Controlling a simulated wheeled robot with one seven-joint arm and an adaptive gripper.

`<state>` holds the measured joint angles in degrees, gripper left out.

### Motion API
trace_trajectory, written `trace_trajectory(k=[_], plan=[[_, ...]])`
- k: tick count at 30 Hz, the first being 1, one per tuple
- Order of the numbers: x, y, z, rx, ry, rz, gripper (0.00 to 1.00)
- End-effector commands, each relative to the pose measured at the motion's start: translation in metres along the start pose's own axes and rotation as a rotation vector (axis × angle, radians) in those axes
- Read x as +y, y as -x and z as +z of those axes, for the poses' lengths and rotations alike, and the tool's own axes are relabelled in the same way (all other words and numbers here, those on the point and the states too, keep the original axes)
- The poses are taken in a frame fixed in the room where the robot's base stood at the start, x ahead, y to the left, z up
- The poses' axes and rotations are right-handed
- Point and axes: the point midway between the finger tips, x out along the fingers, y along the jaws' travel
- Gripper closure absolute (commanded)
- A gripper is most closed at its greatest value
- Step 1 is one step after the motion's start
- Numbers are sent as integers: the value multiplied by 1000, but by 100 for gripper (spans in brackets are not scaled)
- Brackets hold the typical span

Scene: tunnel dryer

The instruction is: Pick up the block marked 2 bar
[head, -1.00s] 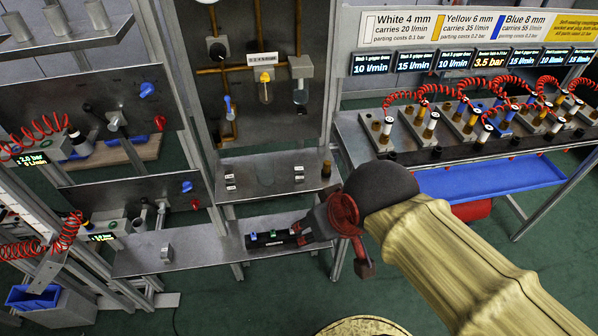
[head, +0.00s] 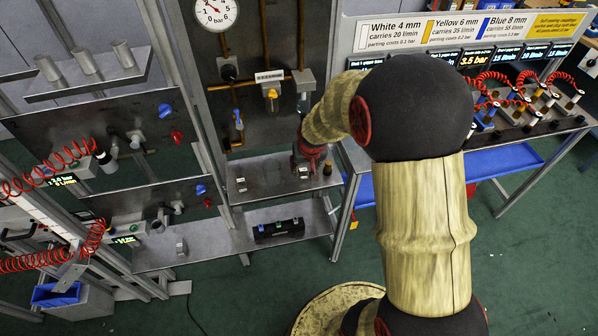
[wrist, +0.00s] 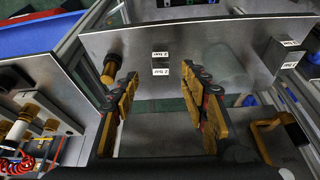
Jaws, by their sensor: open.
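A small dark block (wrist: 160,63) with white labels stands on the metal shelf (wrist: 215,55) in the wrist view. Its labels seem to read 2 bar, but they are tiny. My gripper (wrist: 161,82) is open, with one finger on each side below the block in the picture; the fingers do not seem to touch it. A second labelled block (wrist: 289,52) stands to the right; I cannot read its marking surely. In the head view my gripper (head: 308,160) is over the shelf's right part, mostly hidden by my arm, and the other block (head: 241,184) is to the left.
A brass and dark fitting (wrist: 109,70) stands left of the gripper near the shelf's edge. A panel with pipes and a gauge (head: 216,12) rises behind the shelf. The lower shelf (head: 215,243) holds a black tray (head: 278,236) and a small metal block (head: 181,247).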

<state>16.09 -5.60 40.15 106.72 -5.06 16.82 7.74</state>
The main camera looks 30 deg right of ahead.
Motion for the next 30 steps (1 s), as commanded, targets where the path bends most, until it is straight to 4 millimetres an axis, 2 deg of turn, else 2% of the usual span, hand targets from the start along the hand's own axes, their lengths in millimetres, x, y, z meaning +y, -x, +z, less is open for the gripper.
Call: trace_trajectory(k=[13, 21, 30], plan=[[-1, -37, -3, 8, -9, -2, 56], [-2, -74, -6, 7, -8, -2, 56], [-2, -77, -8, 9, -8, -2, 58]])
